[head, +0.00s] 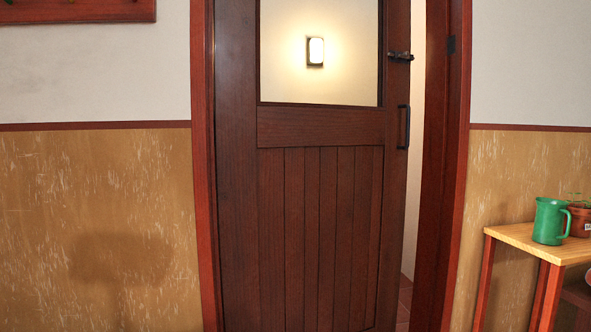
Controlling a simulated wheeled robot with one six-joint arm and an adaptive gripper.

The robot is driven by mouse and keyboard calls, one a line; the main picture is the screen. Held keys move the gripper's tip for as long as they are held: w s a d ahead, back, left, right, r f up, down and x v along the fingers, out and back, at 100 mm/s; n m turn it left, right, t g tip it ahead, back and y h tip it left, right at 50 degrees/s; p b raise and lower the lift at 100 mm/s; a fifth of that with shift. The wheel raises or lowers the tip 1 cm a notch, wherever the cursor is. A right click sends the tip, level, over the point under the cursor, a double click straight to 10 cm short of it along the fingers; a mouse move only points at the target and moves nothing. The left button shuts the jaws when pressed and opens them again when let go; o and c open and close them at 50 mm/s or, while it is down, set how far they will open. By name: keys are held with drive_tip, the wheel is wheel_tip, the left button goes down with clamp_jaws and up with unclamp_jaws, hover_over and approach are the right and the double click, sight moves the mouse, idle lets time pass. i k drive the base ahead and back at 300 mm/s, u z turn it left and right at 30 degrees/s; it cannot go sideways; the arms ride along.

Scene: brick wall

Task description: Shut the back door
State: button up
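The back door (320,240) is dark red-brown wood with vertical planks below and a glass pane (320,50) above. It stands ajar in its red-brown frame (202,170). A gap (415,200) shows between its right edge and the right jamb, with a pale wall and a strip of tiled floor beyond. A black pull handle (403,127) is upright near the door's right edge, and a dark latch (401,57) sits above it. My gripper is not in view.
A wooden table (515,237) stands right of the doorway, holding a green jug (550,221) and a potted plant (580,220). A lit wall lamp (315,51) shows through the glass. The wall left of the door is clear below a red-brown board (75,11).

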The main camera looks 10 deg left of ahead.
sight(312, 198)
drive_tip(key=u, duration=0.15)
drive_tip(key=k, duration=0.45)
drive_tip(key=z, duration=0.65)
drive_tip(key=i, duration=1.1)
drive_tip(key=u, duration=0.55)
drive_tip(key=i, duration=0.55)
drive_tip(key=u, duration=0.7)
